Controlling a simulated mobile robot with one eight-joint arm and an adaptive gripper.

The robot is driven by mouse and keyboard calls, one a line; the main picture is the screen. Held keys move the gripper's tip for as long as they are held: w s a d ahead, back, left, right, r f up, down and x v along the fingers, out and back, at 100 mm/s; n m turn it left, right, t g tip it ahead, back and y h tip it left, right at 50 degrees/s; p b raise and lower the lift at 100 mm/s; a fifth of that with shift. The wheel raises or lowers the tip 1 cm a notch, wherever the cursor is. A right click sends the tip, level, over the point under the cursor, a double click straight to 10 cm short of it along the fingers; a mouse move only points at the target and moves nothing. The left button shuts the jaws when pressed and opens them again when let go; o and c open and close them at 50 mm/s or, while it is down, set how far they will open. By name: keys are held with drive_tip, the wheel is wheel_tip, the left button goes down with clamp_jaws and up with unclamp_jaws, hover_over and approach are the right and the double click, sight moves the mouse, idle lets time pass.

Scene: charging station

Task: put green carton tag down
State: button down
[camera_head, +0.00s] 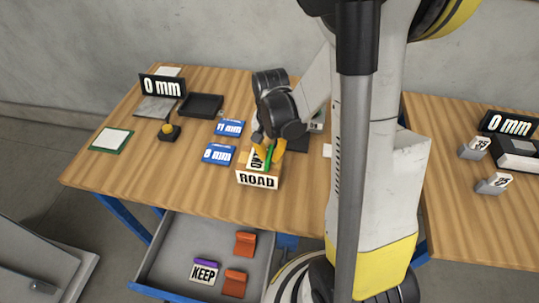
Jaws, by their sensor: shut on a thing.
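The green carton tag (269,157) is a thin green piece in the fingers of my gripper (267,151). My gripper is shut on it, pointing down above the carton marked "ROAD" (257,181) near the front edge of the table. The gripper hides part of the tag and the carton's top. I cannot tell whether the tag touches the carton.
The wooden table (110,175) holds two blue cards (219,154), a black tray (201,105), a yellow-knobbed device (168,131) and a "0 mm" sign (162,87). Below, an open drawer (172,258) holds a "KEEP" block (204,272) and orange pieces (245,243).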

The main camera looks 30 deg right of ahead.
sight(270, 154)
drive_tip(key=c, duration=1.5)
unclamp_jaws()
drive_tip(key=shift+c, duration=0.2)
wheel_tip(270, 154, up, 12)
drive_tip(key=p, duration=0.5)
drive_tip(key=s+a+r+n+t, duration=0.7)
drive_tip(key=a+r+n, duration=0.2)
drive_tip(key=a+r, duration=0.2)
drive_tip(key=shift+s+a, duration=0.2)
drive_tip(key=shift+a, duration=0.05)
